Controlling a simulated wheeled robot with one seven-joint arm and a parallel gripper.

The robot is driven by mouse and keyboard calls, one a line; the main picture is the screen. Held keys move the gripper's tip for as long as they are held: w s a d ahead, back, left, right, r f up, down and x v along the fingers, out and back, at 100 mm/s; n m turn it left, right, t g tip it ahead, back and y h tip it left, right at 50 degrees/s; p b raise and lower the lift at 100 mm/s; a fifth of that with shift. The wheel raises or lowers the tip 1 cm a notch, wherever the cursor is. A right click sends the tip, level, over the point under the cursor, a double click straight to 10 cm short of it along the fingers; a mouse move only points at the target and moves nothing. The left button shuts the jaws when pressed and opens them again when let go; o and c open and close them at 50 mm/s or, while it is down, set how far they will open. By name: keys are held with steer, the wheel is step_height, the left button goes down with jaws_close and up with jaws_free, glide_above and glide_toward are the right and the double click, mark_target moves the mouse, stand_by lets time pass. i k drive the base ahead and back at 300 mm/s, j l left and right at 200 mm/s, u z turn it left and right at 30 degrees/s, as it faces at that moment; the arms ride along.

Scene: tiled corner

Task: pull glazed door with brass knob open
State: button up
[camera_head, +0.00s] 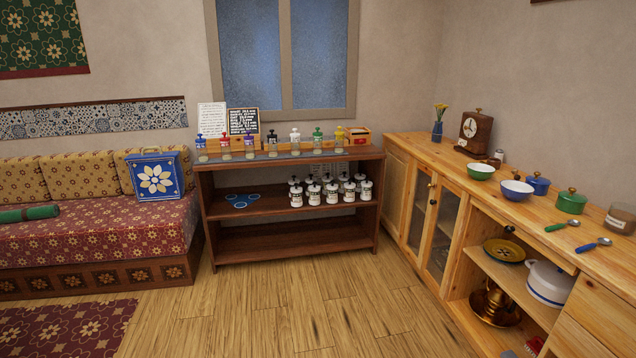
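The pale wooden cabinet on the right has two narrow glazed doors side by side, a farther one (419,211) and a nearer one (442,236). Both look shut. Small knobs show near the seam between them, but they are too small for me to tell which is brass. My gripper is not in view, and nothing of mine is seen touching either door.
Right of the doors is an open cabinet bay with a white pot (550,284) and a brass vessel (495,303). Bowls, small pots and spoons stand on the countertop (455,160). A dark shelf unit (290,252) stands left of the cabinet. The wooden floor (330,315) before the doors is clear.

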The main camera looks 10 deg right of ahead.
mark_target(417, 164)
steer(key=i, duration=2.55)
steer(key=i+j+z, duration=0.1)
steer(key=i, duration=1.15)
steer(key=i+j+z, duration=0.1)
steer(key=i+z, duration=0.15)
steer(key=i, duration=0.25)
steer(key=i+j+z, duration=0.25)
steer(key=i, duration=0.25)
